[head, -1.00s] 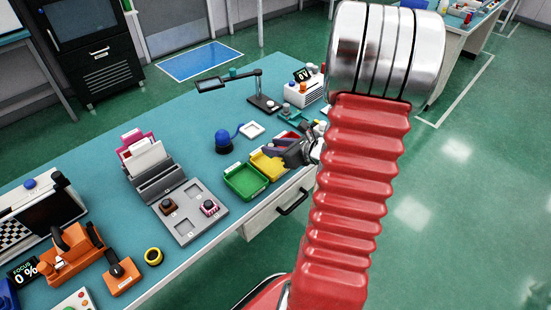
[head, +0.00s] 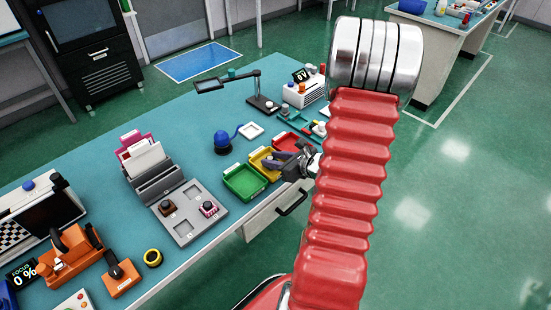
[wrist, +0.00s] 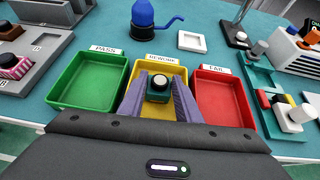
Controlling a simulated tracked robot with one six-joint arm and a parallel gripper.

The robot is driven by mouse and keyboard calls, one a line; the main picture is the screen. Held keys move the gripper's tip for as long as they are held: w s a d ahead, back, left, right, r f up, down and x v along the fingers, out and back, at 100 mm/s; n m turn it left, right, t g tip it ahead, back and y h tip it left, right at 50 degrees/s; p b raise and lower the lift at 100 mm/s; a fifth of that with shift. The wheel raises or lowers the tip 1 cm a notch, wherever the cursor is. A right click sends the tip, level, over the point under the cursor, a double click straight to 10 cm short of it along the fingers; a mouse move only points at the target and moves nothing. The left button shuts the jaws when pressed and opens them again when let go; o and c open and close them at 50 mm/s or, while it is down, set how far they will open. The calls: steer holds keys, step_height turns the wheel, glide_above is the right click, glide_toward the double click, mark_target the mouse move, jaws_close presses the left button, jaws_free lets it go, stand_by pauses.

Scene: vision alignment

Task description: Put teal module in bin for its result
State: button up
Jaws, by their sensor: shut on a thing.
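The green PASS bin (wrist: 90,81) is to the left and the red FAIL bin (wrist: 220,100) to the right. In the head view my gripper (head: 277,162) is at the yellow bin (head: 257,158), and the module cannot be made out there.
A blue dome bottle (wrist: 143,20) and a white square tray (wrist: 191,41) stand behind the bins. A grey fixture tray (head: 186,224) with two modules is left of the green bin. Teal fixtures (wrist: 264,82) stand to the right.

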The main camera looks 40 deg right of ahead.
steer(key=shift+f, duration=0.1)
steer(key=o, duration=1.1)
steer(key=shift+c, duration=0.2)
steer(key=v, duration=1.2)
steer(key=shift+a, duration=0.15)
